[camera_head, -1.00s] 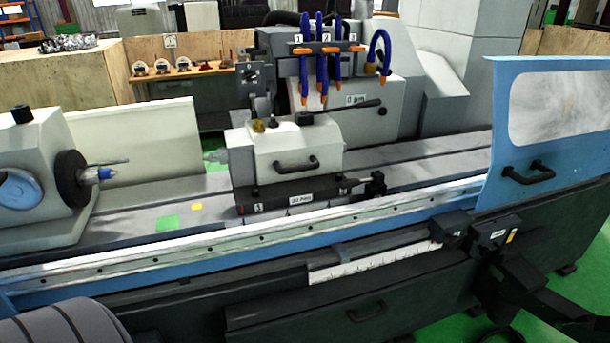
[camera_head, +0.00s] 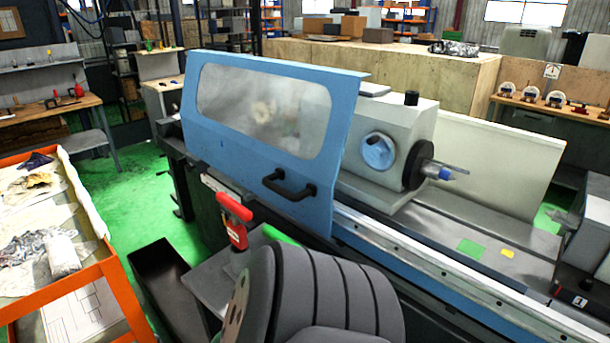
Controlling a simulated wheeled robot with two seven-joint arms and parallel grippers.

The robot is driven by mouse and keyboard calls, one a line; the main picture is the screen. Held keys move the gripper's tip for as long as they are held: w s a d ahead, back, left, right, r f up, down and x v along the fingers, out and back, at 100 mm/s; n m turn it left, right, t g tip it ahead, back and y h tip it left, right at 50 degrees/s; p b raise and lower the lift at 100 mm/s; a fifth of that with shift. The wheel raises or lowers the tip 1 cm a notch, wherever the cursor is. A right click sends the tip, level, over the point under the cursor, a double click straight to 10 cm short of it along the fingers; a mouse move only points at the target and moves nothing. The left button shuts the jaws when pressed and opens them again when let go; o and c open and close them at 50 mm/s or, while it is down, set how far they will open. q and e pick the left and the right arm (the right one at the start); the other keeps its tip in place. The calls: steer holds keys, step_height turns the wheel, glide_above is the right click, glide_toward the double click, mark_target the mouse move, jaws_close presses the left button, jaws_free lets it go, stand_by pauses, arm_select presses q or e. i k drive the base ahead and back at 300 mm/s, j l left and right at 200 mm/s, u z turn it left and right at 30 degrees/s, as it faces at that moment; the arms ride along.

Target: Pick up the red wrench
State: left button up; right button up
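A red tool-like object (camera_head: 236,224) stands upright on a small grey ledge at the front of the grinder, below the blue guard door. It has a T-shaped red top and a wider red body with a pale mark. I cannot tell for sure that it is the red wrench. A green object (camera_head: 280,235) lies just to its right, partly hidden by a grey ribbed shape in the foreground. Neither of my grippers is in view.
The blue guard door (camera_head: 265,95) with a black handle (camera_head: 290,188) rises behind the ledge. An orange-framed cart (camera_head: 110,262) with cloths stands at left. A dark open bin (camera_head: 168,277) lies between cart and grinder. Green floor (camera_head: 140,190) is clear behind. The ribbed shape (camera_head: 325,298) blocks the bottom middle.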

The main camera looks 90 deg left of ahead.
mark_target(238, 231)
steer(key=u, duration=3.25)
